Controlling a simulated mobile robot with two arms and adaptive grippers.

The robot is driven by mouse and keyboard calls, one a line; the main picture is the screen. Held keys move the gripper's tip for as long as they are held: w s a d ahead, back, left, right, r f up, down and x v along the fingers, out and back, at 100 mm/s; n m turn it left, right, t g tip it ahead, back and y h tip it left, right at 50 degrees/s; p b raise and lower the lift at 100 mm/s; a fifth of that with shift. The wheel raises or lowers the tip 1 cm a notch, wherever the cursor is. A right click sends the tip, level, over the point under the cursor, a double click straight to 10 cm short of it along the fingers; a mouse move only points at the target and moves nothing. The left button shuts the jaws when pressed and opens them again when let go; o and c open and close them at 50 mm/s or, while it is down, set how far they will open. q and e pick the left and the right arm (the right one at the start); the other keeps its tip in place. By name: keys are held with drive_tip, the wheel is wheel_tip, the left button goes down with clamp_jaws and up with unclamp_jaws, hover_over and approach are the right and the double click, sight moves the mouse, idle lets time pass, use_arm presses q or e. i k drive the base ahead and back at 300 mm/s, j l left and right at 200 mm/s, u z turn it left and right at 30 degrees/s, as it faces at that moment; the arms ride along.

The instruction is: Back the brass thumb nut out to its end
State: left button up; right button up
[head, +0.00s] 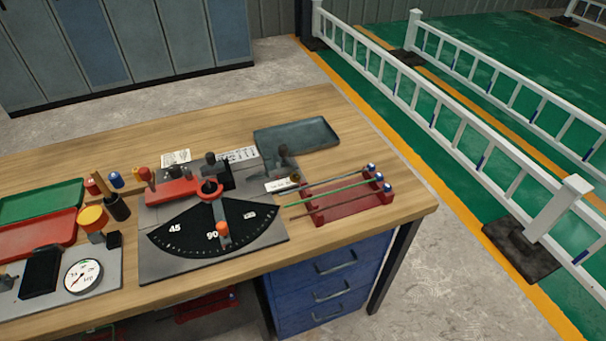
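A bench device with a black fan-shaped dial (185,234) marked 45 and 90 and a red arm (172,191) is mounted on a grey plate on the wooden bench. A small brass-coloured spot (295,178) shows at its right end, by a white label (281,185); it may be the brass thumb nut, but it is too small to tell its shape or position on a thread. Neither of my grippers is in view.
A red rack (338,215) with blue-tipped rods stands at the bench's right end. A dark tray (297,134) lies behind. Green (42,202) and red (32,235) trays and a round gauge (83,276) are at left. The bench's front right corner is clear.

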sight(293, 179)
drive_tip(key=k+j+z, duration=0.6)
drive_tip(key=z, duration=0.25)
drive_tip(key=k+j+z, duration=0.15)
drive_tip(key=k+z, duration=0.25)
drive_tip(key=i, duration=0.05)
